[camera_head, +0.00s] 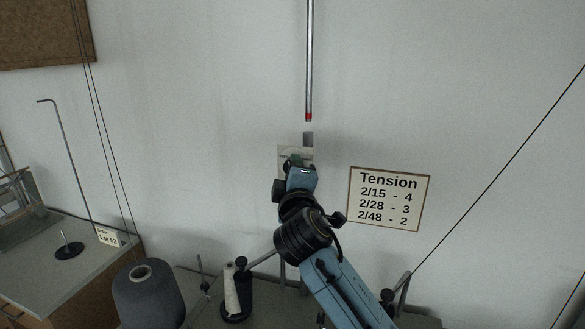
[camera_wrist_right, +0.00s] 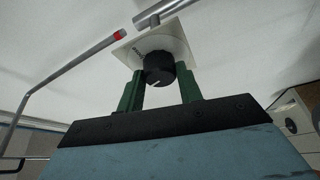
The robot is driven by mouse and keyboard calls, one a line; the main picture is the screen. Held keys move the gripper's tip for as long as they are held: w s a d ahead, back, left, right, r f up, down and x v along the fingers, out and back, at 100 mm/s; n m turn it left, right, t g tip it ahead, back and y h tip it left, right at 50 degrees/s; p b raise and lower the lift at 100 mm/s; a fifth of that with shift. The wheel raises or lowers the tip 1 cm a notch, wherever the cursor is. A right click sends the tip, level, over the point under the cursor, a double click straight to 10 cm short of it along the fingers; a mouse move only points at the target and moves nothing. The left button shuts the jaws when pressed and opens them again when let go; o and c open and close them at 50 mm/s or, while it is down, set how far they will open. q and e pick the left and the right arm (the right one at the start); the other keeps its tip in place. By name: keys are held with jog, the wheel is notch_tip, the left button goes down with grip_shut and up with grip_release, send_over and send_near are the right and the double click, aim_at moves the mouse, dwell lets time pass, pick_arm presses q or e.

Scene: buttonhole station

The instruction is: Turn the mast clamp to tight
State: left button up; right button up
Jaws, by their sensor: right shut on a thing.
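In the head view the right gripper (camera_head: 296,163) covers the knob. My left gripper is in neither view.
A metal rod with a red tip (camera_head: 308,70) hangs above the tube, apart from it. A Tension card (camera_head: 390,198) is on the wall to the right. A dark yarn cone (camera_head: 148,298) and a white cone (camera_head: 231,290) stand below. Thin threads cross both sides.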

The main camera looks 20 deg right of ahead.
jog(key=shift+r+n+g, duration=0.15)
jog(key=shift+n+g, duration=0.6)
jog(key=shift+n, duration=1.15)
jog(key=shift+r+n+g, duration=0.15)
jog(key=shift+n+g, duration=0.6)
jog(key=shift+n, duration=1.15)
jog(key=o, duration=1)
jog(key=shift+b+v, duration=1.2)
jog(key=shift+v, duration=5.55)
